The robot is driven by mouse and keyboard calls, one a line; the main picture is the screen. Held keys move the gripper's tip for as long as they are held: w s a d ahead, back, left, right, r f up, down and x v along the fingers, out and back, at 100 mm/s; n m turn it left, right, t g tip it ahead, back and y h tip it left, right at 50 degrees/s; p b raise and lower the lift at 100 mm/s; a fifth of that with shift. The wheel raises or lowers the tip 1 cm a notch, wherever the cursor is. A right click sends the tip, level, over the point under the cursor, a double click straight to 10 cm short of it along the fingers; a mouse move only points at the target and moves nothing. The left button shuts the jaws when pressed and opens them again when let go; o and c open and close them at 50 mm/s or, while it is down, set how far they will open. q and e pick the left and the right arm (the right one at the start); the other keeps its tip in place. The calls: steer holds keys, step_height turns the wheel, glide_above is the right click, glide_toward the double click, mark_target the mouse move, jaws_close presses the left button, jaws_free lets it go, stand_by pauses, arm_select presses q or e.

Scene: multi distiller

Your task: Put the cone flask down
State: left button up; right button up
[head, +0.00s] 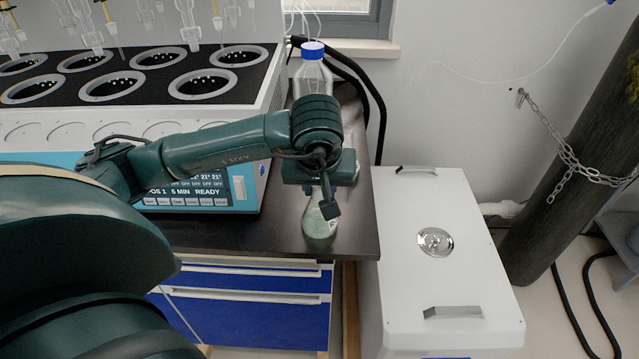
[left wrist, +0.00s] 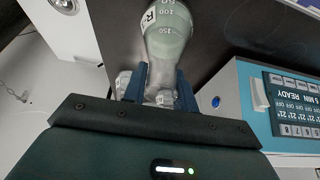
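The cone flask (head: 319,224) is clear glass with pale green contents and volume marks. In the head view it is upright over the front right part of the dark bench top (head: 235,238); I cannot tell whether its base touches the surface. My left gripper (head: 325,195) is above it, pointing down, and partly hides its neck. In the left wrist view the flask (left wrist: 167,35) has its neck between the two blue fingers of the gripper (left wrist: 162,82), which look shut on it. My right gripper is not in view.
The distiller (head: 250,110) with its display (head: 190,196) stands left of the flask. A blue-capped bottle (head: 312,70) stands behind my gripper. A white lidded box (head: 440,275) stands right of the bench. The bench's front and right edges are close to the flask.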

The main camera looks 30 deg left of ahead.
arm_select(q)
steer(key=o, duration=0.4)
